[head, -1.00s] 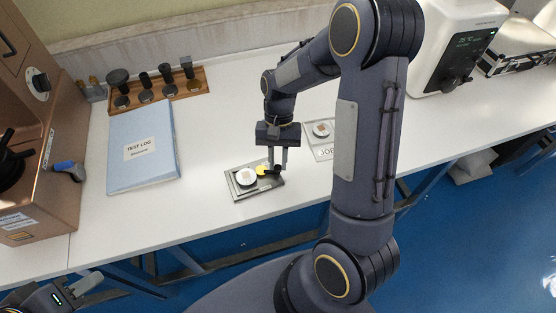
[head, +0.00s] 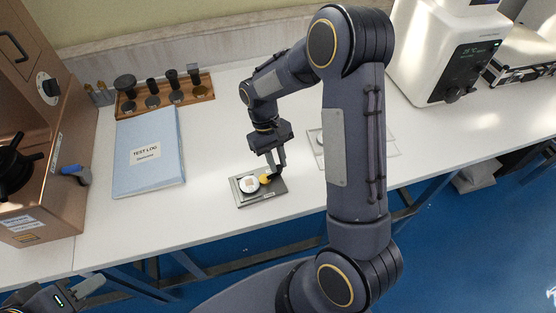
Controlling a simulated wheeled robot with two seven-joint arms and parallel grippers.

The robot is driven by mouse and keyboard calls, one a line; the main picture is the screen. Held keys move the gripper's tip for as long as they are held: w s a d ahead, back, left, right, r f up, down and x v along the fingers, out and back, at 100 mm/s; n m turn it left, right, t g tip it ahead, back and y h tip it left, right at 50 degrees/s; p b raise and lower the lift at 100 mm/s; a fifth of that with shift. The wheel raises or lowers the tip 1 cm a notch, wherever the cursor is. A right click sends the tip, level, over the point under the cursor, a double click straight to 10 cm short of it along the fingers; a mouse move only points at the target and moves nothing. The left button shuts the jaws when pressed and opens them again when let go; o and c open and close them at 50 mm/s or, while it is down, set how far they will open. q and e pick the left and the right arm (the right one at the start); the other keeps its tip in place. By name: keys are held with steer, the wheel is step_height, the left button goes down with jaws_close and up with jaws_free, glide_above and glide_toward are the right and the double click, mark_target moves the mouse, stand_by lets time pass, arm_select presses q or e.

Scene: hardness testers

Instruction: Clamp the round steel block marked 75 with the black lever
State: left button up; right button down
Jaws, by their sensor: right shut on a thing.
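A grey clamp plate (head: 264,198) lies on the white table with a pale round steel block (head: 250,184) on its left part. The mark on the block is too small to read. A small yellow part (head: 265,178) sits at the block's right edge; I cannot tell whether it presses on the block. The black lever (head: 274,179) is just right of the yellow part. My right gripper (head: 274,172) comes down from above, tilted, and is shut on the lever, whose end its fingers partly hide. My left gripper (head: 92,290) is at the bottom left corner, far from the plate.
A blue test log (head: 148,170) lies left of the plate. A wooden rack (head: 165,99) with several dark pieces stands behind it. A copper-coloured machine (head: 45,125) is at far left and a white tester (head: 435,60) at back right. Another flat plate (head: 385,140) is partly behind my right arm.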

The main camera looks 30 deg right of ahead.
steer(key=shift+w, duration=0.1)
stand_by(0.3)
steer(key=c, duration=1.3)
jaws_free()
steer(key=v, duration=0.7)
steer(key=shift+r, duration=0.45)
steer(key=shift+w, duration=0.1)
steer(key=s+r+m+t+y, duration=0.1)
steer(key=s+r+t+y, duration=0.3)
steer(key=s+r, duration=0.6)
steer(key=s+a+m+t, duration=0.1)
steer(key=s+a+t, duration=0.3)
steer(key=s, duration=0.6)
steer(key=shift+f+t, duration=0.35)
steer(key=shift+t, duration=0.75)
